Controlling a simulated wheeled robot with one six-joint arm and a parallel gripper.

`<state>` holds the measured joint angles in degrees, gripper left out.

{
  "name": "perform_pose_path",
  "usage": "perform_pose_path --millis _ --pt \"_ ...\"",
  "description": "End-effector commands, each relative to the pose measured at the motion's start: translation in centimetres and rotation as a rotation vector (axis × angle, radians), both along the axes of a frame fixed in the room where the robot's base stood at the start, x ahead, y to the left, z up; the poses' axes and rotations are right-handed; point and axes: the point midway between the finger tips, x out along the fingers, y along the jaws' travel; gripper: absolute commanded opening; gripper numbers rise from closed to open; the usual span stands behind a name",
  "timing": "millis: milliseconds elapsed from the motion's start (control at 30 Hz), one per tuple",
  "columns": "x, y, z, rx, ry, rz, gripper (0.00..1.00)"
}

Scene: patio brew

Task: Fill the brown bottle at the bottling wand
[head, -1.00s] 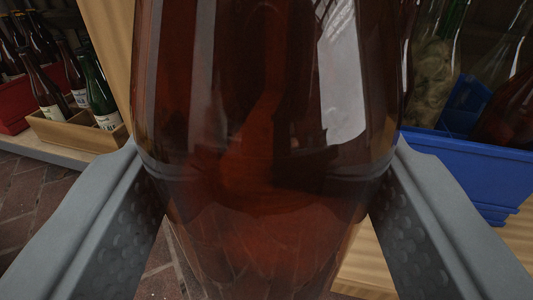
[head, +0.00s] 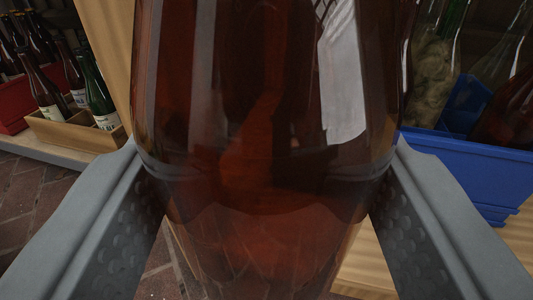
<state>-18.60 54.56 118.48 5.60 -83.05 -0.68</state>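The brown bottle (head: 265,130) fills the middle of the head view, very close to the camera. It is glossy, see-through red-brown glass, and its top is cut off by the frame. My gripper (head: 268,215) has one grey finger on each side of the bottle, and both fingers press against its sides. The gripper is shut on the bottle. I cannot tell how much liquid is inside. The bottling wand is not seen in this view.
A blue crate (head: 470,165) with clear and brown bottles stands at right. At left, a wooden box (head: 75,132) holds dark and green bottles, beside a red crate (head: 14,110). Brick paving (head: 30,195) shows below.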

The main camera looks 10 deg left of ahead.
Motion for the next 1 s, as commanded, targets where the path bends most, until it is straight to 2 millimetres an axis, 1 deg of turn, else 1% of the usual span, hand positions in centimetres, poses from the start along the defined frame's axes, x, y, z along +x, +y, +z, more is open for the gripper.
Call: perform_pose_path --millis 233,1000 --pt "0.0 0.0 0.4 0.000 -0.001 0.000 0.24" --pt "0.0 0.0 2.9 0.000 -0.001 0.000 0.24"
